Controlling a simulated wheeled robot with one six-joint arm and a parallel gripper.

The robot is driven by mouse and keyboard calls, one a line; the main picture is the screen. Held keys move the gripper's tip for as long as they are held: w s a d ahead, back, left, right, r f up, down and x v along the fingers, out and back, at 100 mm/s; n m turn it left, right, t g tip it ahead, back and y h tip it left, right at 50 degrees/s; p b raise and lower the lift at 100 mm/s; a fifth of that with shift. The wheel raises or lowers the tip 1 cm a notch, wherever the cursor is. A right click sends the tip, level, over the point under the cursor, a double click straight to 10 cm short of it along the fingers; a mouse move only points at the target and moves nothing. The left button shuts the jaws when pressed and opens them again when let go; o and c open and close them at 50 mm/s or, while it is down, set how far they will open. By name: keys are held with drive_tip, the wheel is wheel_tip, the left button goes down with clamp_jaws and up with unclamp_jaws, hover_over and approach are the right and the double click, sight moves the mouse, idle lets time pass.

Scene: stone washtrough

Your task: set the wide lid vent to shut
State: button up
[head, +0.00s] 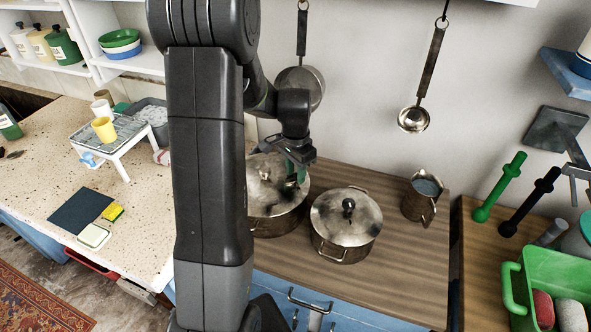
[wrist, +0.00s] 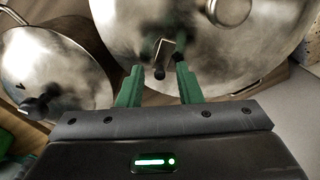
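The wide lid (head: 265,192) sits on the larger pot, partly hidden behind my arm in the head view. Its grey metal surface fills the top of the wrist view (wrist: 115,22), with a round knob (wrist: 231,9). The vent (wrist: 165,50) is a small metal tab with a dark round end on this lid. My gripper (head: 297,178) is over the right part of the wide lid. In the wrist view its two green fingers (wrist: 160,82) are apart, with the vent's dark end between and just beyond them. Contact and the vent's setting cannot be told.
A smaller lidded pot (head: 345,218) stands close to the right of the wide one; its lid shows in the wrist view (wrist: 55,70). A metal jug (head: 422,198) stands further right. A ladle (head: 414,118) and a pan (head: 300,88) hang on the wall behind.

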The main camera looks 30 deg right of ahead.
clamp_jaws()
idle(0.4)
drive_tip(key=n, duration=0.2)
drive_tip(key=w+n+b, duration=0.1)
drive_tip(key=n, duration=0.2)
drive_tip(key=shift+w+f+n+b, duration=0.1)
drive_tip(key=shift+w+n+b, duration=0.05)
drive_tip(key=shift+n+b, duration=0.15)
drive_tip(key=n, duration=0.4)
drive_tip(key=w+n+b, duration=0.1)
drive_tip(key=n, duration=0.1)
drive_tip(key=shift+w+a, duration=0.1)
drive_tip(key=shift+a, duration=0.25)
drive_tip(key=shift+n, duration=0.3)
unclamp_jaws()
